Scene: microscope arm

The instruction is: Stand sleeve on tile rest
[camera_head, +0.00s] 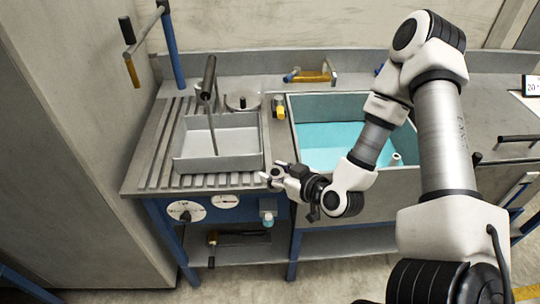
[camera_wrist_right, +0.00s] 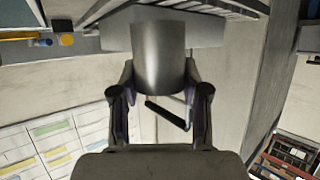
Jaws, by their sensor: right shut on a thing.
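My right gripper (camera_head: 274,175) is at the front edge of the ribbed drainboard, near the lower right corner of the small grey sink. In the right wrist view its fingers (camera_wrist_right: 159,80) are closed on the sides of a smooth grey metal cylinder, which looks like the sleeve (camera_wrist_right: 158,50). The sleeve's lower end and the fingers' contact are partly hidden. In the head view the sleeve is too small to tell from the fingers. I cannot tell which thing is the tile rest. My left gripper is not in view.
A grey sink basin (camera_head: 218,163) with a tap (camera_head: 208,85) stands on the drainboard (camera_head: 150,150). A large teal-filled basin (camera_head: 325,135) lies to the right. A yellow-capped item (camera_head: 279,112) stands between them. Dials (camera_head: 186,211) are on the front panel.

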